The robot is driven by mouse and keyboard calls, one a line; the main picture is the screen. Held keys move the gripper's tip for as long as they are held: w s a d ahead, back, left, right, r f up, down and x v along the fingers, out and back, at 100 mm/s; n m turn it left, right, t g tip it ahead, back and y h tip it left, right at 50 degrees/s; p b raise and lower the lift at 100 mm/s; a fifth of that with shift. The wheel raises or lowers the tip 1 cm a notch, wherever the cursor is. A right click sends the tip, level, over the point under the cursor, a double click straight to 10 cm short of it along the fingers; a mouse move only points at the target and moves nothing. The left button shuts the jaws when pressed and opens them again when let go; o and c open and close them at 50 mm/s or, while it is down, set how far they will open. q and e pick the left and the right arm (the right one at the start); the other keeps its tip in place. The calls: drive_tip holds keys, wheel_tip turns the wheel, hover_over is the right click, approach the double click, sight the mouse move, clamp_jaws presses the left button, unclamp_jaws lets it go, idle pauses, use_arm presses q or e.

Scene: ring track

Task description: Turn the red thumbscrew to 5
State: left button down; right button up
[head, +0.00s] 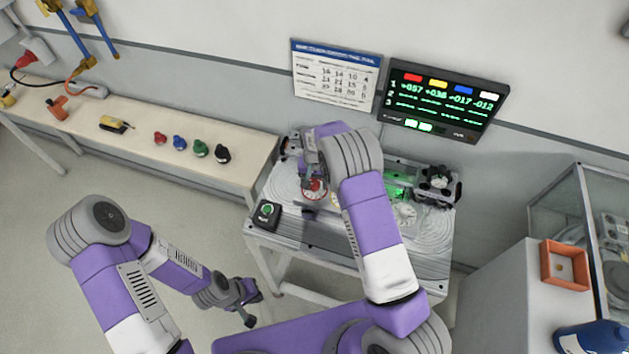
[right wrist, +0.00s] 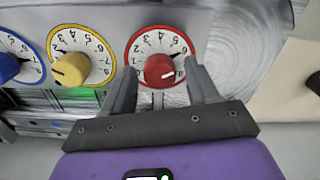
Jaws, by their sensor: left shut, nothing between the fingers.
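The red thumbscrew (right wrist: 160,70) sits at the centre of a white, red-rimmed dial (right wrist: 140,47) in the right wrist view. A white mark shows on its lower right; I cannot tell the exact number it points to. My right gripper (right wrist: 161,88) is open, its fingers on either side of the thumbscrew's lower part with gaps visible. In the head view the red dial (head: 314,190) is partly hidden by my right gripper (head: 312,178). My left gripper (head: 249,305) is shut and empty, low over the floor left of the bench.
A yellow knob (right wrist: 72,69) and a blue knob (right wrist: 8,66) sit beside the red dial. A black box with a green button (head: 267,210) stands at the bench's left corner. A display (head: 442,100) with coloured columns hangs behind. Coloured knobs lie on the left shelf (head: 235,165).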

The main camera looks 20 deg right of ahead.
drive_tip(key=c, duration=0.9)
drive_tip(key=shift+n+b, duration=0.9)
drive_tip(key=shift+n, duration=0.4)
drive_tip(key=shift+n+b, duration=0.65)
drive_tip(key=shift+n, duration=0.85)
drive_tip(key=o, duration=1)
drive_tip(key=shift+o, duration=0.2)
drive_tip(key=shift+r, duration=0.1)
